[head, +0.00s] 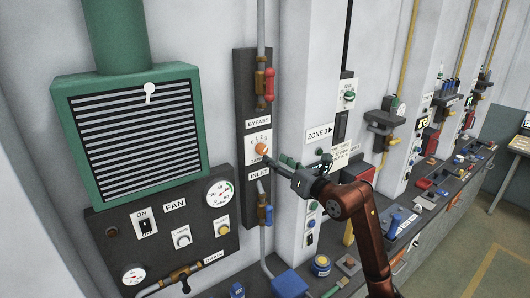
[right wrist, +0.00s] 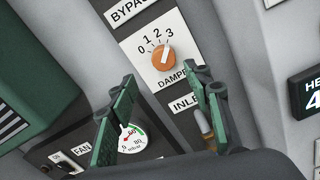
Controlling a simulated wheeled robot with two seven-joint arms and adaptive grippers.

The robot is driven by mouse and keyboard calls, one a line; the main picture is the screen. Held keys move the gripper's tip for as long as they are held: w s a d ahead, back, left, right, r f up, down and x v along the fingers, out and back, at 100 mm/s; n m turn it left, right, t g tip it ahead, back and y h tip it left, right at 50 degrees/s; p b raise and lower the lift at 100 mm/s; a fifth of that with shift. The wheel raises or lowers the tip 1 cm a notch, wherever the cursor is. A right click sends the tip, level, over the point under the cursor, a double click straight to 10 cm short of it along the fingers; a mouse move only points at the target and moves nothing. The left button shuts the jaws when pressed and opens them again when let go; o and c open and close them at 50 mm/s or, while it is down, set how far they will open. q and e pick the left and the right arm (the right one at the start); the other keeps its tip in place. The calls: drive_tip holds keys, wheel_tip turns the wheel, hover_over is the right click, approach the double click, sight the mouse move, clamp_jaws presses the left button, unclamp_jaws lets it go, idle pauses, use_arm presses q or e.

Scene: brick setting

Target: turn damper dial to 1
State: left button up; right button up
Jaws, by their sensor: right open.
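The damper dial (right wrist: 163,58) is an orange knob on a white plate marked 0, 1, 2, 3. In the right wrist view its pale pointer mark appears to point at the 3. The dial (head: 261,149) also shows in the head view, on the dark panel between the BYPASS and INLET labels. My right gripper (right wrist: 166,82) is open, its green fingers spread below and to either side of the dial, with nothing between them. In the head view the right gripper (head: 272,163) is close to the dial, and I see no contact. My left gripper is out of view.
A fan panel (head: 165,240) with a gauge (head: 219,192) is at left, under a green louvred box (head: 135,130). A cluttered bench (head: 440,215) runs along the right.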

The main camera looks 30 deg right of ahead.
sight(264, 151)
drive_tip(key=w+p, duration=0.2)
drive_tip(key=w, duration=0.5)
drive_tip(key=shift+w, duration=0.45)
drive_tip(key=shift+c, duration=0.5)
drive_tip(key=c, duration=1)
